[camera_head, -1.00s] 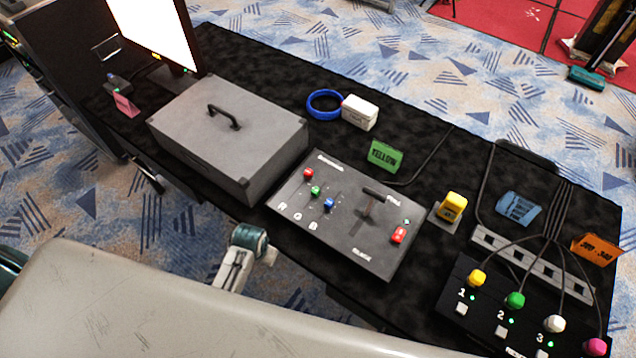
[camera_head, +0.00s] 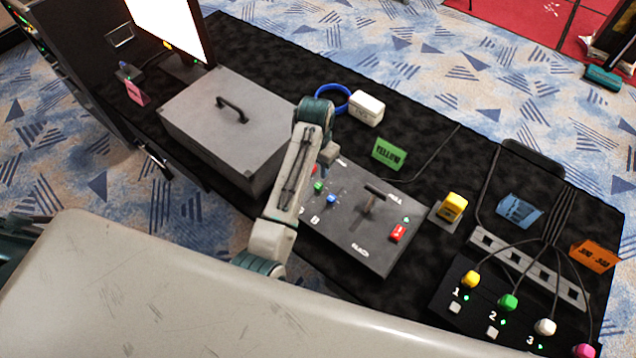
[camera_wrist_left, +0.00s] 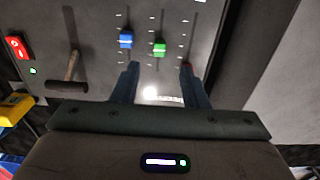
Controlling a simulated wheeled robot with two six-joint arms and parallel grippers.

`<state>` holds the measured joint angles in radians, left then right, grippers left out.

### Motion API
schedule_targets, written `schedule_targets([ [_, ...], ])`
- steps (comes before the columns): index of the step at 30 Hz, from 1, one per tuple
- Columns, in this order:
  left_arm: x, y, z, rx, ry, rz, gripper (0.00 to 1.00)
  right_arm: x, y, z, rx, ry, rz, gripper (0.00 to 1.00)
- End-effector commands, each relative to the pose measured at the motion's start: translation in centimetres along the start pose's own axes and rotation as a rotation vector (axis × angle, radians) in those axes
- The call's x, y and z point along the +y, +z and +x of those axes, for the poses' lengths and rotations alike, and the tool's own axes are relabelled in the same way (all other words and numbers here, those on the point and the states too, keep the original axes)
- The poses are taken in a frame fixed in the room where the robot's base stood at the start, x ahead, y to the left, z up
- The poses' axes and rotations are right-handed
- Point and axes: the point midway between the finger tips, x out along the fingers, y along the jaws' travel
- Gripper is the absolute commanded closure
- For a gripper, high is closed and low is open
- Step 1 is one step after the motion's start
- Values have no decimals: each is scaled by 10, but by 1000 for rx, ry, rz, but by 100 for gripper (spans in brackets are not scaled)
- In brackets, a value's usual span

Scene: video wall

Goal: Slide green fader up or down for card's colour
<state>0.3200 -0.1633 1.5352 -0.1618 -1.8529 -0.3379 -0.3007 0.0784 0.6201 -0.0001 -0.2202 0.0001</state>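A dark grey mixer panel (camera_head: 350,238) lies on the black table, with a red fader (camera_head: 314,169), a green fader (camera_head: 318,187) and a blue fader (camera_head: 331,200) side by side. A green card (camera_head: 389,154) with the word YELLOW stands behind it. My left gripper (camera_head: 328,155) is above the panel's far left part, near the faders. In the left wrist view its two fingers (camera_wrist_left: 159,75) are apart and empty, with the green fader (camera_wrist_left: 159,50) between and beyond the tips. The blue fader (camera_wrist_left: 126,40) is just beyond the left finger; the red one is mostly hidden behind the right finger.
The panel's T-shaped lever (camera_head: 372,200) and red switch (camera_head: 398,233) are to the right. A grey case (camera_head: 235,120) is close on the left. A white box (camera_head: 366,108) and blue ring (camera_head: 333,97) lie behind. A yellow block (camera_head: 453,206) stands right of the panel.

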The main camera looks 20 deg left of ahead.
Motion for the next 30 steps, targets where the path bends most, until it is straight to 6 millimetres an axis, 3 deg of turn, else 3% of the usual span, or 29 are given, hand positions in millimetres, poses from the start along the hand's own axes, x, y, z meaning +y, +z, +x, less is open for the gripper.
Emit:
schedule_targets([
  [5, 1, -2, 9, -8, 2, 6, 60, 4, -1, -6, 0, 4, -2, 100],
  [18, 1, -1, 87, -6, 2, 5, 60, 6, -3, -25, 0, 4, -2, 100],
  [24, 1, -1, 103, -4, 1, 4, 60, 4, -3, -27, 1, 2, -1, 100],
  [30, 0, -2, 106, -2, 1, 4, 60, 0, -3, -27, 1, -2, 1, 100],
])
